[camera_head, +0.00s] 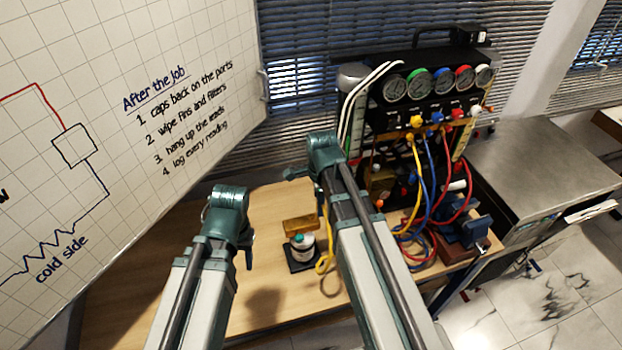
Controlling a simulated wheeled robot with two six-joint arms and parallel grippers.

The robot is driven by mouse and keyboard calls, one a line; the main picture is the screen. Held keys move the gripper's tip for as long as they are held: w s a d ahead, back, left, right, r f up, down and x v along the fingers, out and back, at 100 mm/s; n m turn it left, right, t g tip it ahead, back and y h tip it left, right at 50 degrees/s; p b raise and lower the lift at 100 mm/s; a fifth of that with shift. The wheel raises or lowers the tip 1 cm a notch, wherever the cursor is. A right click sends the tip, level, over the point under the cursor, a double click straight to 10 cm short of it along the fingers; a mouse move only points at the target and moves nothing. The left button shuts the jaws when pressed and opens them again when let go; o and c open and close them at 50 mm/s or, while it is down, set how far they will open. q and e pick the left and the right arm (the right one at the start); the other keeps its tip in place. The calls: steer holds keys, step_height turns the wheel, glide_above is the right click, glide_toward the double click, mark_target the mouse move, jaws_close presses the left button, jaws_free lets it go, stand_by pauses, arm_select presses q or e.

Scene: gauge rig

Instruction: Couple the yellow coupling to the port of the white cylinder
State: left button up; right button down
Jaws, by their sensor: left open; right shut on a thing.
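A small white cylinder (302,249) with a teal top stands upright on a dark square base (300,264) on the wooden table. A yellow hose (328,236) runs down just right of it and loops on the table; its upper part goes behind my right arm. My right gripper (297,172) is mostly hidden behind its own wrist, above and behind the cylinder. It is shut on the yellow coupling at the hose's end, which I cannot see. My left gripper (248,258) is open and empty, left of the cylinder and apart from it; its fingers show only in part.
A gauge rig (430,100) with several dials and yellow, blue and red hoses stands at the back right. A yellow block (300,225) lies behind the cylinder. A blue vise (465,232) sits at the table's right end. A whiteboard (150,120) closes off the left. The table's front left is clear.

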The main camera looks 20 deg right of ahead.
mark_target(312, 214)
steer(key=shift+w+a+r+p, duration=0.35)
steer(key=shift+w+a+r, duration=0.1)
steer(key=shift+w+r, duration=0.2)
steer(key=shift+w+a+r+p, duration=0.4)
steer(key=shift+w+r, duration=0.1)
steer(key=shift+r, duration=0.1)
arm_select(q)
step_height(312, 214, up, 2)
steer(key=shift+r, duration=0.2)
arm_select(e)
steer(key=shift+f, duration=0.1)
arm_select(q)
steer(key=shift+f+b, duration=2.6)
steer(key=shift+b, duration=0.15)
arm_select(e)
steer(key=shift+f, duration=2.6)
arm_select(q)
steer(key=shift+f+b, duration=0.25)
steer(key=shift+b, duration=0.05)
arm_select(e)
steer(key=shift+f, duration=0.25)
arm_select(q)
steer(key=shift+f+b, duration=0.9)
steer(key=shift+f, duration=0.05)
arm_select(e)
steer(key=shift+f, duration=0.9)
arm_select(q)
steer(key=shift+f, duration=0.2)
arm_select(e)
steer(key=shift+f, duration=0.2)
